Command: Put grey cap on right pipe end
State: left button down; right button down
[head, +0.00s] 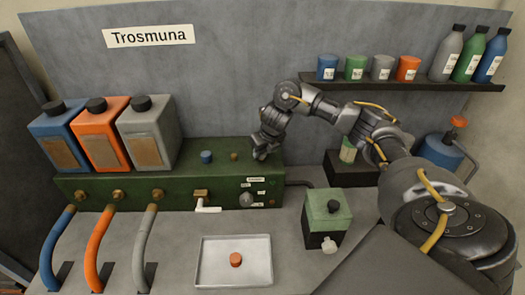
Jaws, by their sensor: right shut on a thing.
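My right gripper (262,152) is shut at the right end of the green manifold's top (140,180), pointing down. The grey cap between its fingers is almost wholly hidden by them. The right pipe end is also hidden at the gripper, so I cannot tell whether cap and pipe touch. A bare brass pipe end (234,156) stands just left of the gripper. Farther left, a blue cap (207,157) sits on the manifold top. An orange cap (236,260) lies in the white tray (205,270) in front. My left gripper is out of view.
Blue (58,125), orange (100,120) and grey (145,120) canisters stand at the manifold's left. A white-handled valve (204,203) juts from its front. A green-topped box (326,212) stands right of the tray. A shelf (400,84) with jars and bottles hangs behind my right arm.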

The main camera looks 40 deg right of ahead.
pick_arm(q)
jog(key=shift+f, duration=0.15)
pick_arm(e)
jog(key=shift+s+f, duration=0.3)
jog(key=shift+f, duration=0.35)
jog(key=c, duration=1.3)
grip_release()
jog(key=shift+o, duration=1.1)
jog(key=shift+w+d+f, duration=0.2)
jog(key=shift+w+d, duration=0.1)
jog(key=shift+w, duration=0.1)
jog(key=shift+o, duration=0.8)
jog(key=shift+w+d+f, duration=0.15)
jog(key=shift+a+r, duration=0.2)
jog(key=shift+r, duration=0.2)
pick_arm(q)
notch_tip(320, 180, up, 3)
jog(key=p, duration=0.3)
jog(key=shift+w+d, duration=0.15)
pick_arm(e)
jog(key=v, duration=1)
jog(key=shift+d+r, duration=0.15)
jog(key=shift+r, duration=0.05)
